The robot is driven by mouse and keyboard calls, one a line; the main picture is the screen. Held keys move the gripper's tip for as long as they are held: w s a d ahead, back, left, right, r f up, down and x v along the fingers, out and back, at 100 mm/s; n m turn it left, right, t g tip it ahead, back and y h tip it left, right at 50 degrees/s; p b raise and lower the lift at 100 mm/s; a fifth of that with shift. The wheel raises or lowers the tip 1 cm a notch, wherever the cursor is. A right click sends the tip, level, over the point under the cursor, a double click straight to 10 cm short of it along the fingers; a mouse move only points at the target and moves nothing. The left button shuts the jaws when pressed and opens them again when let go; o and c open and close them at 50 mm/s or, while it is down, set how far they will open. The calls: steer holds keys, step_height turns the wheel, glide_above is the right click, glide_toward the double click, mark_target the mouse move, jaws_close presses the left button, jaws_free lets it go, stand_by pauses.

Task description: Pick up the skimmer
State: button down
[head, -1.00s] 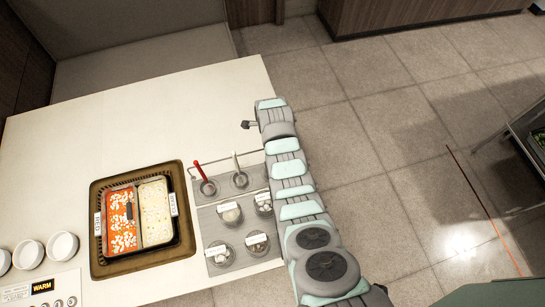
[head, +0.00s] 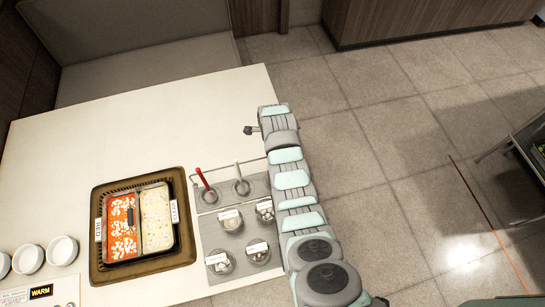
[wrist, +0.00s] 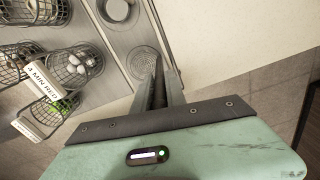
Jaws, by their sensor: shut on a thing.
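The skimmer stands in the right-hand well at the counter's edge, its pale handle (head: 238,171) upright in the head view. In the wrist view a round perforated disc (wrist: 143,63), seemingly its head, lies just beyond my fingers. My gripper (wrist: 158,78) is shut on the skimmer's handle, which is mostly hidden between the fingers. In the head view my arm hides the fingers. A second utensil with a red handle (head: 203,179) leans in the left-hand well.
Several wire baskets of food with labels, one holding white balls (wrist: 80,64), sit beside the wells. A two-part pot (head: 140,222) of red and white broth stands left in a brown surround. White bowls (head: 62,249) are at the far left. The counter's back (head: 130,120) is clear.

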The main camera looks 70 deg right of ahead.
step_height(320, 180, up, 7)
steer(key=shift+w+d+f+b, duration=0.1)
steer(key=shift+b, duration=0.55)
step_height(320, 180, up, 12)
steer(key=p, duration=0.9)
steer(key=shift+p, duration=0.35)
